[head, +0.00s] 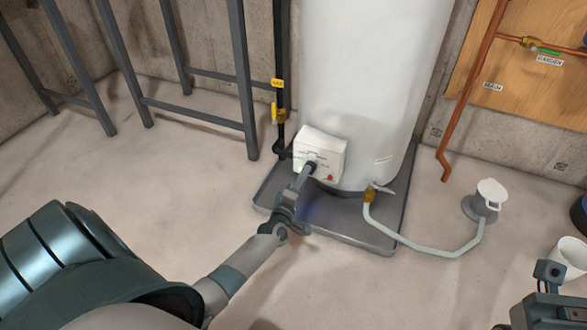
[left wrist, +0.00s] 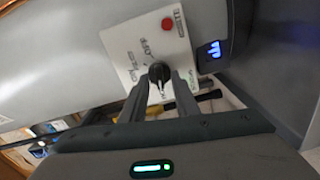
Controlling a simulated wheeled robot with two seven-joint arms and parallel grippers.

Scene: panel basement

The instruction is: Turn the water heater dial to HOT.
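The water heater (head: 370,70) is a tall white cylinder with a white control box (head: 322,150) low on its front. In the left wrist view the dial (left wrist: 159,72) is a dark round knob on the box's face, with printed labels around it that are too small to read surely. My left gripper (head: 308,172) reaches the box; its fingers, also in the left wrist view (left wrist: 161,80), lie on both sides of the dial and seem to grip it. The fingers partly hide the dial's lower side. Part of my right arm's end (head: 550,295) shows at bottom right, its fingers unclear.
A red button (left wrist: 168,24) and a small window with blue flames (left wrist: 212,50) are near the dial. The heater stands in a grey drain pan (head: 345,233). A black gas pipe with a yellow valve (head: 278,112) is left; a hose (head: 425,248) runs right to a floor drain.

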